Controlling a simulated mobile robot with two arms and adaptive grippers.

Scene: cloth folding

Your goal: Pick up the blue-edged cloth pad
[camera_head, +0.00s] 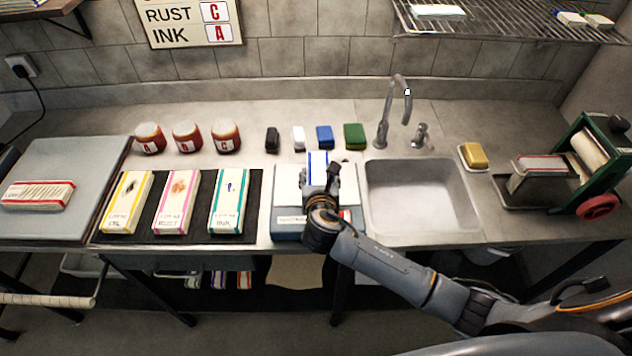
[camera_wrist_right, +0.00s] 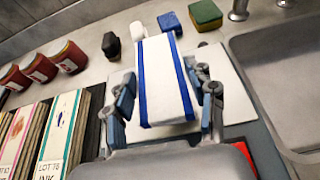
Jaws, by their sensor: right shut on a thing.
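The blue-edged cloth pad (camera_head: 318,160) is a white folded block with blue stripes along its long sides. In the right wrist view the pad (camera_wrist_right: 165,85) lies lengthwise between the fingers of my right gripper (camera_wrist_right: 165,103), one finger at each side. My right gripper (camera_head: 320,182) is shut on the pad, over the pale board (camera_head: 288,180) left of the sink. The gripper hides the pad's near part in the head view. I cannot tell how high the pad is above the board. My left gripper is not in view.
The sink (camera_head: 420,195) is just right of the board. A black tray (camera_head: 257,190) with three striped pads is to the left. Three red jars (camera_head: 187,136) and several small blocks, including a green one (camera_head: 355,136), stand behind. A green roller press (camera_head: 600,165) stands far right.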

